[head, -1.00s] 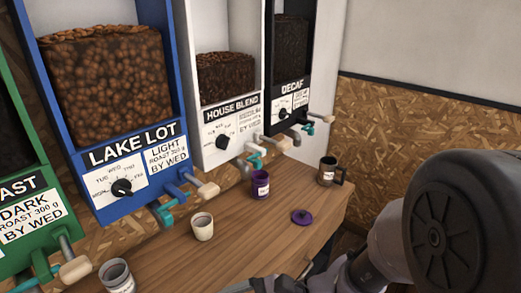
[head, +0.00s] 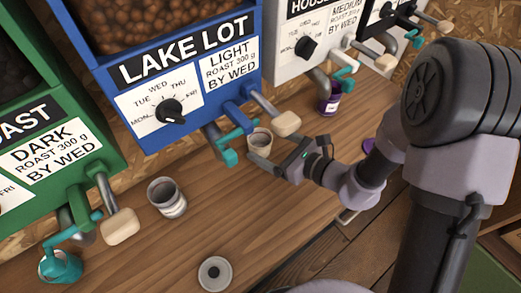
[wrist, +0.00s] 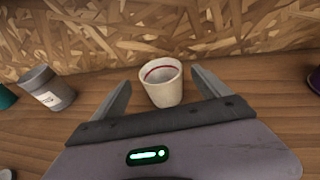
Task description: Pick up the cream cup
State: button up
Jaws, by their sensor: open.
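The cream cup (head: 259,141) stands upright on the wooden counter, under the front of the blue Lake Lot dispenser. In the wrist view the cream cup (wrist: 162,88) is open at the top, with a red line inside its rim. My gripper (head: 275,154) is low over the counter at the cup. In the wrist view its two fingers are spread, one on each side of the cup, with a gap visible on both sides. In the head view the gripper partly covers the cup's lower side.
A grey labelled canister (head: 167,198), a grey lid (head: 214,272) and a teal cup (head: 60,267) are to the left. A purple cup (head: 328,101) stands to the right.

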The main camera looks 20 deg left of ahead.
aim_at(252, 138)
jog(key=x, duration=0.1)
jog(key=b+x, duration=0.1)
jog(key=x, duration=0.1)
jog(key=shift+w+a+f, duration=0.1)
jog(key=shift+a+f, duration=0.05)
jog(key=shift+f, duration=0.35)
jog(key=shift+w+a, duration=0.1)
jog(key=shift+a, duration=0.2)
jog(key=shift+r, duration=0.1)
